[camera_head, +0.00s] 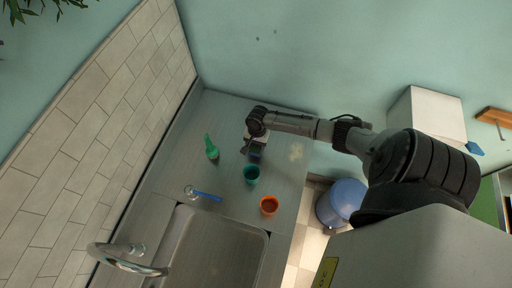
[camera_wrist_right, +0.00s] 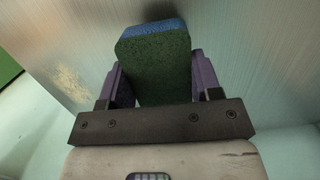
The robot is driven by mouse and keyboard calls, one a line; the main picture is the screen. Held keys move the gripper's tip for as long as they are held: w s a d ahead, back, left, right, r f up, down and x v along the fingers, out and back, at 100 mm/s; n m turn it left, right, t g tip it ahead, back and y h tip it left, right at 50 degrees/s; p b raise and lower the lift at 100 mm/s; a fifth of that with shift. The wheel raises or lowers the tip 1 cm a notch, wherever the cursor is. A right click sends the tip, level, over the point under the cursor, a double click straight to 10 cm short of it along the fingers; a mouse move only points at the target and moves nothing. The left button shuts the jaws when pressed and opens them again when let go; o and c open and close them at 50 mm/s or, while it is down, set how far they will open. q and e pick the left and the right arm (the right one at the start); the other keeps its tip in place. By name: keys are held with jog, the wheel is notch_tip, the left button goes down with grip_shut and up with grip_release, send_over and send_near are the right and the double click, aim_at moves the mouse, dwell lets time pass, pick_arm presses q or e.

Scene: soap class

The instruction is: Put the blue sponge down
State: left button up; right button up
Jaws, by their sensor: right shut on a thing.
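The sponge (camera_wrist_right: 155,55) is in the right wrist view, blue on its far edge and dark green on the broad face toward the camera. My right gripper (camera_wrist_right: 158,85) is shut on it, with a purple finger on each side. In the head view my right gripper (camera_head: 255,143) is over the back part of the counter (camera_head: 225,115), and the sponge (camera_head: 256,153) shows only as a small dark patch below it. I cannot tell whether the sponge touches the counter. My left gripper is not in view.
A green bottle (camera_head: 211,149), a teal cup (camera_head: 251,174), an orange cup (camera_head: 269,205) and a blue-handled brush (camera_head: 205,196) stand or lie nearby. A pale stain (camera_head: 296,152) marks the counter at right. The sink (camera_head: 215,250) is in front. A blue bin (camera_head: 342,200) is beside the counter.

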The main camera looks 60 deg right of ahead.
aim_at(256, 149)
jog(key=shift+f, duration=1.95)
jog(key=shift+f, duration=0.1)
jog(key=o, duration=0.8)
jog(key=shift+o, duration=0.2)
